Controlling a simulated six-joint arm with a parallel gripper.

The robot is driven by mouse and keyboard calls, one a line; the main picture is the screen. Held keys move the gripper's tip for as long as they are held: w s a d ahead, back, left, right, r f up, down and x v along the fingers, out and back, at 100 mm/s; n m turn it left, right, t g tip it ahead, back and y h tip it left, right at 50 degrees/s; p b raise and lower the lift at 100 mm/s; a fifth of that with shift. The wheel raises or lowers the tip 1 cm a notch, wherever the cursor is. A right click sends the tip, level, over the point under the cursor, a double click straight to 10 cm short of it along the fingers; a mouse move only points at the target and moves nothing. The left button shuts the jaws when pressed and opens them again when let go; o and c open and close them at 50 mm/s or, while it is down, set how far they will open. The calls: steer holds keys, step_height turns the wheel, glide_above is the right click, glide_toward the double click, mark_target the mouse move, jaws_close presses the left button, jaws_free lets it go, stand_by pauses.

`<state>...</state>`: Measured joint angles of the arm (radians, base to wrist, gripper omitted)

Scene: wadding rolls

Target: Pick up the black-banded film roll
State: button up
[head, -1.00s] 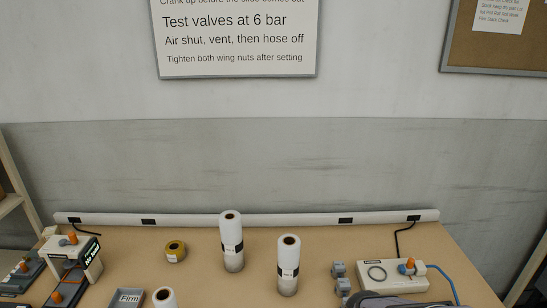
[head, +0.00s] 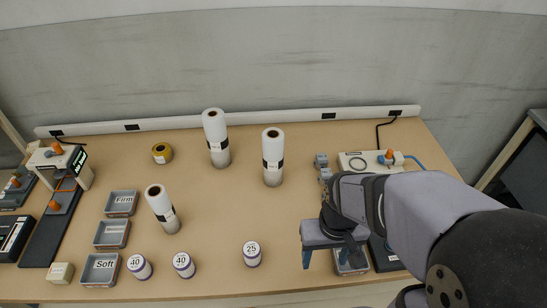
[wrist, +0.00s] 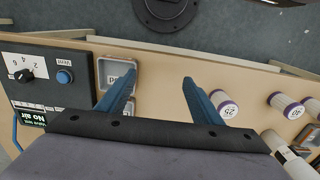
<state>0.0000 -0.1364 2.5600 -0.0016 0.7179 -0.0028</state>
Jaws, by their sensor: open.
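Three tall white rolls stand on the bench in the head view, each with a dark band: one at the back (head: 215,130), one right of it (head: 272,150) and one nearer on the left (head: 158,200). I cannot tell by the band alone which one the task names. My gripper (head: 328,257) is at the front right of the bench, open and empty, apart from all the rolls. In the wrist view its blue fingers (wrist: 158,85) are spread over bare bench, the left one overlapping a grey tray (wrist: 118,53). A white roll (wrist: 292,160) shows partly at the lower right there.
Grey trays (head: 111,234) line the left. A yellow tape roll (head: 162,153) lies at the back. The bench middle is clear.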

mark_target(269, 149)
steer(key=shift+o, duration=0.2)
stand_by(0.3)
steer(key=shift+o, duration=1.4)
steer(key=w+a+r+m+t+b, duration=0.1)
steer(key=w+a+t, duration=0.2)
steer(key=w, duration=0.7)
steer(key=w+a+r+m+t+h+b, duration=0.1)
steer(key=w+a+r+t, duration=0.1)
steer(key=w+t, duration=0.5)
steer(key=w+a+r+t+b, duration=0.1)
steer(key=w+a+t, duration=0.3)
steer(key=w, duration=1)
steer(key=shift+w+a+r+m+t+h+b, duration=0.3)
steer(key=shift+w+a+r+m+t+b, duration=0.05)
steer(key=shift+w+a+m+t+b, duration=0.1)
steer(key=shift+w+a+f+t+h, duration=0.15)
steer(key=shift+w+t+h, duration=0.1)
steer(key=shift+t+h, duration=0.45)
steer(key=shift+s+a+f+t+h, duration=0.1)
steer(key=shift+s+t+h, duration=0.15)
steer(key=shift+t+h, duration=0.45)
